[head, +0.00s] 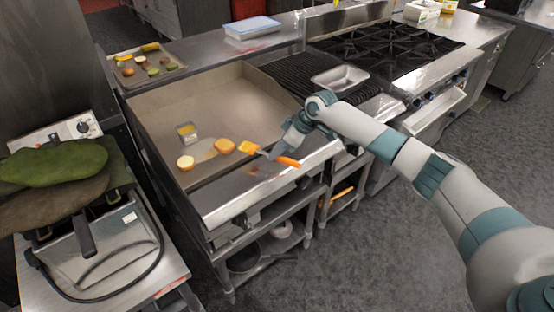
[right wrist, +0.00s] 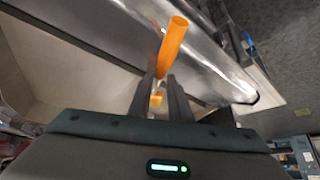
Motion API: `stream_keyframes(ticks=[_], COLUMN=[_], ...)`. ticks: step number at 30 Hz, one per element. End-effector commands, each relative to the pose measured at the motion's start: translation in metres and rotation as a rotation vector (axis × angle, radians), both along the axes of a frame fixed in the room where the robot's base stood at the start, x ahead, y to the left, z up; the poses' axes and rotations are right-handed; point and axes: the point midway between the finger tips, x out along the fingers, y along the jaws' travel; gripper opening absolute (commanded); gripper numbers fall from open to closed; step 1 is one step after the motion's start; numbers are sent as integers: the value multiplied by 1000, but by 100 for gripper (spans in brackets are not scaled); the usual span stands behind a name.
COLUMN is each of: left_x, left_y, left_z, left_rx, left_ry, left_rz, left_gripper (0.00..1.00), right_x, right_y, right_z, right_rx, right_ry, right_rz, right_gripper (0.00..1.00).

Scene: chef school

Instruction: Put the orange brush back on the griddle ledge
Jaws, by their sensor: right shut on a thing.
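The orange brush (head: 288,162) is held in my right gripper (head: 268,154), over the front of the griddle near its right end. Its handle points toward the front right, and an orange end (head: 247,147) shows on the other side of the fingers. In the right wrist view the orange handle (right wrist: 173,38) sticks out beyond the two dark fingers (right wrist: 162,95), which are closed around the brush. The steel griddle ledge (head: 235,198) runs along the griddle's front, below the brush. I cannot tell whether the brush touches it. My left gripper is not in view.
A metal tray (head: 335,84) sits on the grill to the right. A fryer (head: 100,250) stands at the left. The left part of the ledge is clear.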

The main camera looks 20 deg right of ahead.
Motion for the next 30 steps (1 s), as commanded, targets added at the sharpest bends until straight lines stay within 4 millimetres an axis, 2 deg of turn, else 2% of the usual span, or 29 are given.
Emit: stream_keyframes(ticks=[12, 19, 20, 21, 22, 30], left_x=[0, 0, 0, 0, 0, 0], left_y=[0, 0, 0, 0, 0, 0], left_z=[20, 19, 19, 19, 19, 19], left_rx=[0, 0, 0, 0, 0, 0], left_ry=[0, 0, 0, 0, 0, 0], left_rz=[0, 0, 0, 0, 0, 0], left_gripper=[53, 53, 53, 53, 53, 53], right_x=[-1, 0, -1, -1, -1, -1], right_y=[0, 0, 0, 0, 0, 0], right_z=[-37, -40, -40, -40, -40, -40], right_rx=[1, 0, 0, 0, 0, 0], right_ry=[2, 1, 2, 2, 2, 2], right_rz=[-1, -1, 0, 0, 0, 0], right_gripper=[0, 0, 22, 32, 36, 36])
